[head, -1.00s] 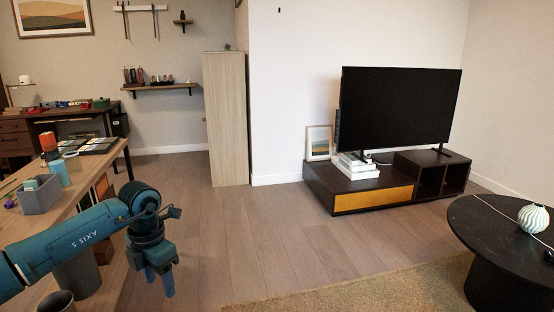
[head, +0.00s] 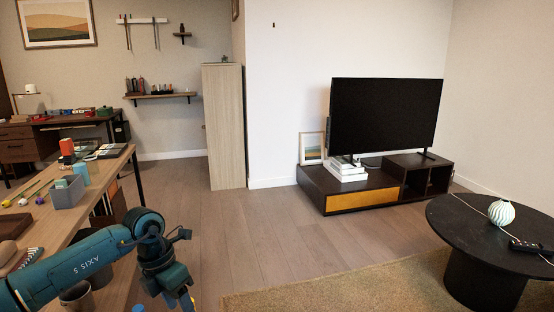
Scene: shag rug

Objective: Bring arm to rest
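My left arm, in teal, comes in from the lower left of the head view, in front of the wooden workbench. My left gripper (head: 163,304) hangs down at the bottom edge, over the floor beside the bench. My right arm and gripper are not in view.
The wood floor between is clear.

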